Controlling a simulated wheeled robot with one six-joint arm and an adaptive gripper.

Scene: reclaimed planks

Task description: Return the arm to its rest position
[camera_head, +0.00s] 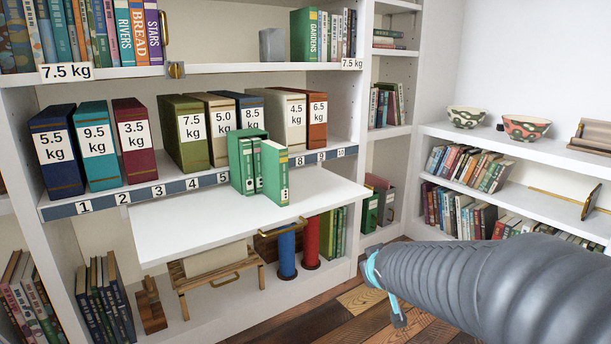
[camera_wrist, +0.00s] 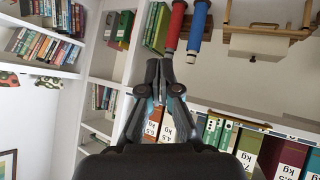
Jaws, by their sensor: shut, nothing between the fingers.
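My arm reaches in from the right in the head view, grey and ribbed, with a light-blue part (camera_head: 374,270) at its end. My gripper (camera_wrist: 160,68) shows in the wrist view with its two dark fingers together and nothing between them. In the wrist view the shelf appears upside down behind the fingers. The gripper is in front of the bookcase, to the right of the white pull-out board (camera_head: 220,215), and touches nothing that I can see. In the head view the fingertips are not clearly visible.
Weight-labelled binders stand on the numbered shelf (camera_head: 190,182); green binders (camera_head: 274,172) stand on the pull-out board. Below are a wooden stand (camera_head: 217,273) and blue (camera_head: 286,254) and red (camera_head: 311,242) cylinders. Bowls (camera_head: 526,127) sit on the right-hand shelf. The wooden floor (camera_head: 350,320) is clear.

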